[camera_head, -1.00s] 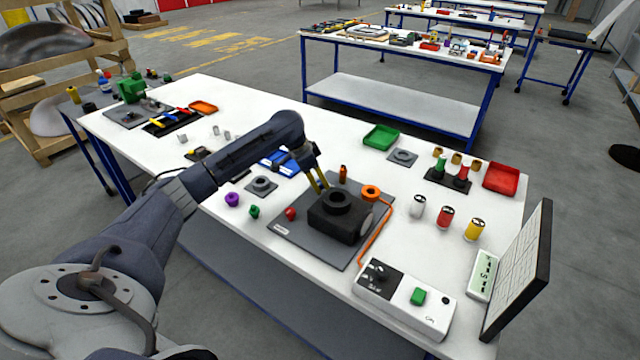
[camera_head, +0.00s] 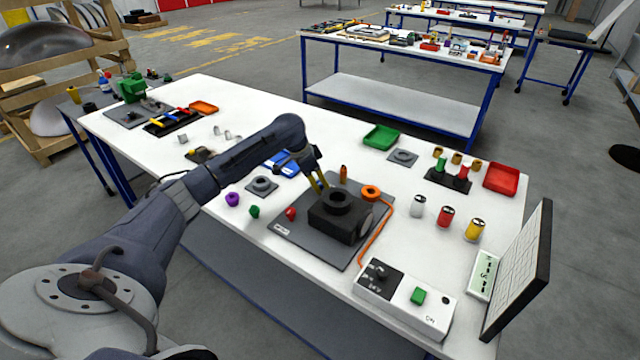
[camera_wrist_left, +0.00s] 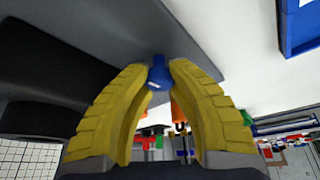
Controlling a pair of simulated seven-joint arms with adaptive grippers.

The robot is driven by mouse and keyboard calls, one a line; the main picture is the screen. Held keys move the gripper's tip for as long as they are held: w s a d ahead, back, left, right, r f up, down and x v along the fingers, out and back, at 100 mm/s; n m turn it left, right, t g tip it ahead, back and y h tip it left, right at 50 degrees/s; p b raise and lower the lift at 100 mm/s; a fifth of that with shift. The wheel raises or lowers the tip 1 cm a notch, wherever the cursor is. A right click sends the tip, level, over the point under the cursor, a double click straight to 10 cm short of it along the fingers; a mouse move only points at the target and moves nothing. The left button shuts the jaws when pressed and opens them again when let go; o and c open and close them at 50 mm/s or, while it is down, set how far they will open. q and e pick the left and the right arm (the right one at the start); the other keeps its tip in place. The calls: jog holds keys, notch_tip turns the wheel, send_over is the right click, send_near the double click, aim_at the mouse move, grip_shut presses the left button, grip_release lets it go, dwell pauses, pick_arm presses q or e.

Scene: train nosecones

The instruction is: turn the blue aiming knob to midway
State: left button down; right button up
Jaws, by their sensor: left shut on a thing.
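The blue aiming knob (camera_wrist_left: 158,73) shows between the yellow fingertips of my left gripper (camera_wrist_left: 158,76) in the left wrist view. The fingers are closed on it from both sides. In the head view my left gripper (camera_head: 319,187) points down at the back left side of the black block (camera_head: 333,222), which has a round ring on top and stands on a grey plate (camera_head: 290,225). My right gripper is not in view.
An orange ring (camera_head: 370,193) with an orange cable lies right of the block. A control box (camera_head: 402,300) with a green button is in front. Red (camera_head: 291,214), green and purple parts lie to the left. A green tray (camera_head: 381,136) stands behind.

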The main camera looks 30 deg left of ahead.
pick_arm(q)
jog(key=shift+w+d+r+m+h, duration=0.1)
jog(key=shift+m+h, duration=0.2)
jog(key=shift+m, duration=0.5)
jog(key=c, duration=1.4)
grip_release()
jog(key=shift+d, duration=0.1)
jog(key=shift+a+r, duration=0.25)
jog(key=shift+r, duration=0.05)
jog(key=v, duration=1.1)
jog(key=shift+r, duration=0.2)
